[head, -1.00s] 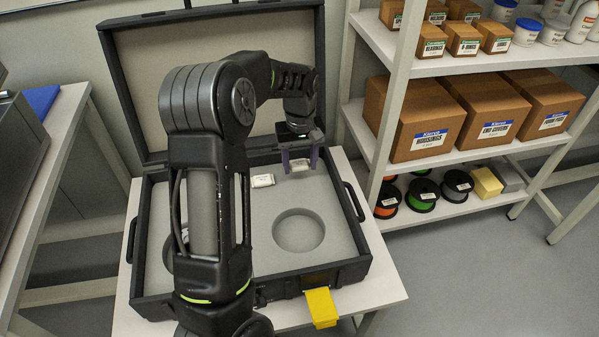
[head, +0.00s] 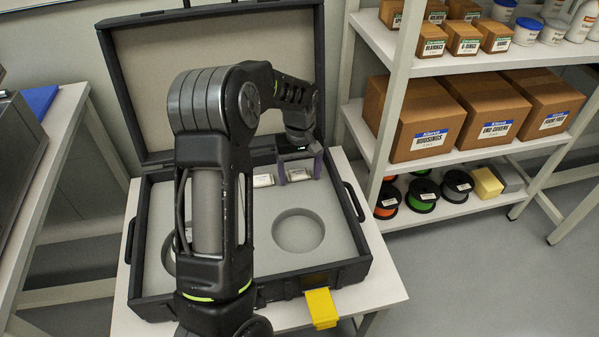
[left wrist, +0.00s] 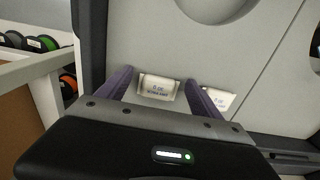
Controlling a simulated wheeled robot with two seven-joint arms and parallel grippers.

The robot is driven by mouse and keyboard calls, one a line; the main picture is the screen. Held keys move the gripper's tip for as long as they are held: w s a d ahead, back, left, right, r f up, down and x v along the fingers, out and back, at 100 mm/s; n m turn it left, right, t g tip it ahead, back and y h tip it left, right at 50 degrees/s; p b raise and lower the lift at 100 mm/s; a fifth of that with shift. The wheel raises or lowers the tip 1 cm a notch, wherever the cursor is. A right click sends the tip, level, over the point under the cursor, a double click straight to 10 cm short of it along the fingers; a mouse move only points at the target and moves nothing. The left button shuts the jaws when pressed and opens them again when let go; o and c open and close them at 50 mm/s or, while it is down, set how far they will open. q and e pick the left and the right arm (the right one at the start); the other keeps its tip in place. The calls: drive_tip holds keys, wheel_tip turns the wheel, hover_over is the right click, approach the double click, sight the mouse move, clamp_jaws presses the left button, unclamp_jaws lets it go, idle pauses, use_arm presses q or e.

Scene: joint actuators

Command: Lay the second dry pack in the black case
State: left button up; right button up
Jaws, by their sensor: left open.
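The black case (head: 362,262) stands open on a white table with its lid up, and grey foam fills it. One white dry pack (head: 263,180) lies on the foam near the hinge side. A second white dry pack (head: 298,174) is just right of it, between the purple fingers of my left gripper (head: 299,179). The fingers stand apart on either side of this pack. In the left wrist view the second pack (left wrist: 158,88) shows between the fingers with gaps at its sides, and the first pack (left wrist: 218,99) is partly behind one finger. My right gripper is out of view.
The foam has a round recess (head: 299,231) at right; another at left is mostly hidden by my left arm. A yellow latch tab (head: 321,307) hangs at the case front. A shelf rack (head: 470,148) with boxes and spools stands at right.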

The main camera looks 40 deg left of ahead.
sight(300, 177)
use_arm(q)
wheel_tip(300, 177, up, 12)
drive_tip(key=p, duration=0.1)
drive_tip(key=shift+r+p, duration=0.15)
drive_tip(key=shift+p, duration=0.2)
idle(0.8)
